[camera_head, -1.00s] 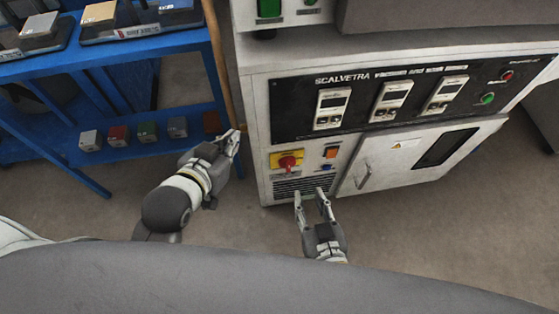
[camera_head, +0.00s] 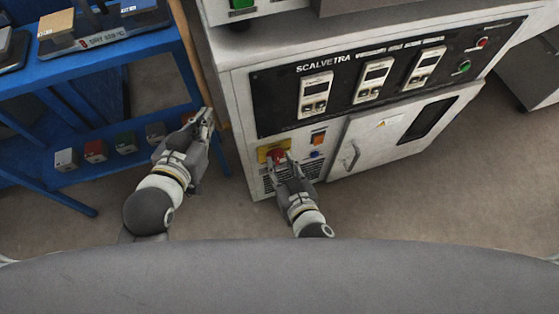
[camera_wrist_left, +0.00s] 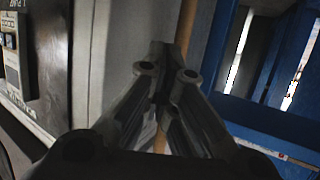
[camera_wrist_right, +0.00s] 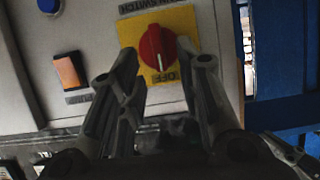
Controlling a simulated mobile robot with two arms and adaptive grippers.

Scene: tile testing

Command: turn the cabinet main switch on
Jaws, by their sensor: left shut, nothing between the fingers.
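The main switch is a red rotary knob (camera_wrist_right: 158,47) on a yellow plate (camera_wrist_right: 182,20) low on the left of the cabinet front. In the right wrist view its white mark points at the word OFF. In the head view the knob (camera_head: 277,155) is partly hidden by my right gripper (camera_head: 281,161). My right gripper is open, its fingers (camera_wrist_right: 164,72) on either side of the knob's lower part in the picture; contact cannot be told. My left gripper (camera_head: 208,113) is shut and empty, beside the cabinet's left edge; its fingers (camera_wrist_left: 165,70) also show in the left wrist view.
An orange rocker switch (camera_wrist_right: 70,71) and a blue button (camera_wrist_right: 47,5) sit beside the main switch. The cabinet door with its handle (camera_head: 349,156) is to the right. A blue shelf (camera_head: 100,58) with several blocks and a wooden pole (camera_head: 201,75) stand left.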

